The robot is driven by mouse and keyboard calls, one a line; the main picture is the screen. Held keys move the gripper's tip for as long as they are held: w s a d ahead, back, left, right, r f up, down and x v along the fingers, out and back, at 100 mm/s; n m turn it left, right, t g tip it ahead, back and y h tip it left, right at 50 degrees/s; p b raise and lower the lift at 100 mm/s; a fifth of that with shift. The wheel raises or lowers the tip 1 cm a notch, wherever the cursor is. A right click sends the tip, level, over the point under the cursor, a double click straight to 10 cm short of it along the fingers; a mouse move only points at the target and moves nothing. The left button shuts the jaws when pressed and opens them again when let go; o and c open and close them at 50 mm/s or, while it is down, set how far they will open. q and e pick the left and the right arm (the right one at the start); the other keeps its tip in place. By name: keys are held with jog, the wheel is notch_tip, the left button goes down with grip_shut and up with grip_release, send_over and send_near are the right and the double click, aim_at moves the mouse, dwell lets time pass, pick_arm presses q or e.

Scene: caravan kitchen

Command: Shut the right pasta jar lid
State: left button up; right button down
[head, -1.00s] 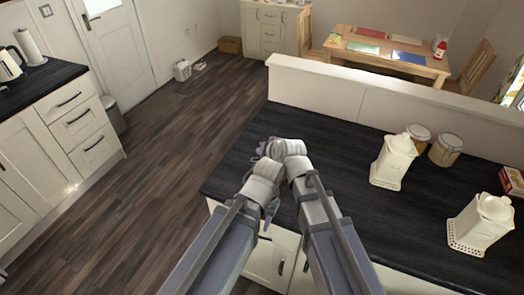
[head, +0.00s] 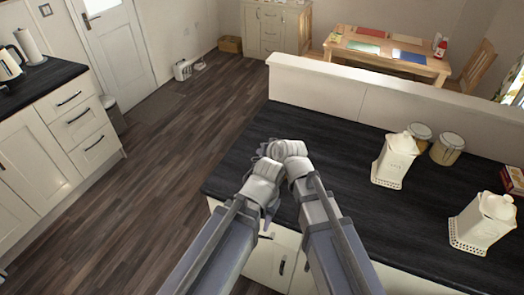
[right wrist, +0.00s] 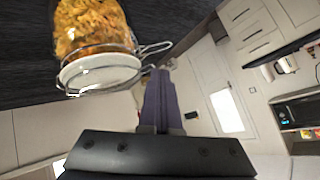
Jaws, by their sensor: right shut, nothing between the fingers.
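A glass jar of pasta (right wrist: 92,25) shows at the upper left of the right wrist view, upside down in the picture. Its pale lid (right wrist: 98,74) lies across the mouth, with a wire clasp loop (right wrist: 155,48) sticking out to the side. I cannot tell whether the lid is fully seated or the clasp fastened. My right gripper (right wrist: 158,78) is shut and empty, with its fingertips close to the clasp side of the lid; contact is unclear. In the head view the right gripper (head: 265,150) is partly hidden by its wrist. My left gripper (head: 271,208) is mostly hidden.
On the dark worktop (head: 340,215), two white canisters (head: 394,163) (head: 482,226) stand to the right. Two glass jars (head: 419,136) (head: 447,150) stand behind the nearer-middle canister. A low white wall (head: 370,108) bounds the far side. The worktop between arms and canisters is clear.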

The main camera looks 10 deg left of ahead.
jog(key=p+v, duration=0.4)
jog(key=v, duration=0.3)
jog(key=shift+s+r, duration=0.15)
jog(key=shift+s, duration=0.05)
jog(key=s+d+f+g+h, duration=0.2)
jog(key=s+d+f, duration=0.15)
jog(key=d, duration=0.35)
jog(key=s+d+f+g+h, duration=0.2)
jog(key=s+d+g, duration=0.15)
jog(key=d, duration=0.35)
jog(key=s+d+f+g+h, duration=0.15)
jog(key=s+d, duration=0.25)
jog(key=d, duration=0.4)
jog(key=s+a+f+n+b, duration=0.1)
jog(key=s+a, duration=0.2)
jog(key=a, duration=0.2)
jog(key=s+a+f+n+g+h+b, duration=0.1)
jog(key=s+a+f+n, duration=0.1)
jog(key=a, duration=0.4)
jog(key=shift+s+a, duration=0.2)
jog(key=shift+s, duration=0.3)
